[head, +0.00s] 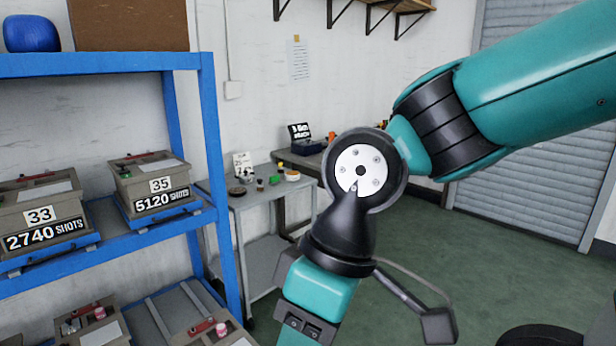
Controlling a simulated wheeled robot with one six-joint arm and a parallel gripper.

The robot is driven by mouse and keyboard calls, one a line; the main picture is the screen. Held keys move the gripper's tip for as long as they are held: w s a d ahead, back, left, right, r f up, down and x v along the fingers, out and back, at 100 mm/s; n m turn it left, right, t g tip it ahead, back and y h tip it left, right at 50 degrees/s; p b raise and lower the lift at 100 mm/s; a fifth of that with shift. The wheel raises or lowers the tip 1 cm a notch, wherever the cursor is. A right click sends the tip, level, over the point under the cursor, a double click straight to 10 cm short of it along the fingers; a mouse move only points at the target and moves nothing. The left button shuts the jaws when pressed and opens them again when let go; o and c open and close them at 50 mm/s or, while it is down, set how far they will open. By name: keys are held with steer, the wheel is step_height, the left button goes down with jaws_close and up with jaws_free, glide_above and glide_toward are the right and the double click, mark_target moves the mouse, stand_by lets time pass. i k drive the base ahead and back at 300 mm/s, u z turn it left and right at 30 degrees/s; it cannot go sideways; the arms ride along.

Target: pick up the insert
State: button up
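I cannot make out the insert for certain in the head view. Several small items, among them a green one (275,180) and a yellow-rimmed round one (292,176), stand on a grey bench (250,200) beyond the blue rack, but they are too small to identify. My teal and black arm crosses the right and middle of the view and runs down to the bottom edge. My gripper's fingers do not show, so I cannot see whether they hold anything.
A blue rack (212,150) on the left holds mould boxes marked 33 (40,212) and 35 (150,182), with more boxes below. A darker workbench (310,158) stands behind my arm.

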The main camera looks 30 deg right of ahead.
mark_target(246, 179)
steer(key=z, duration=0.55)
steer(key=i, duration=0.45)
steer(key=z, duration=0.55)
steer(key=i, duration=2.6)
steer(key=u, duration=1.05)
steer(key=i, duration=0.85)
steer(key=u, duration=0.45)
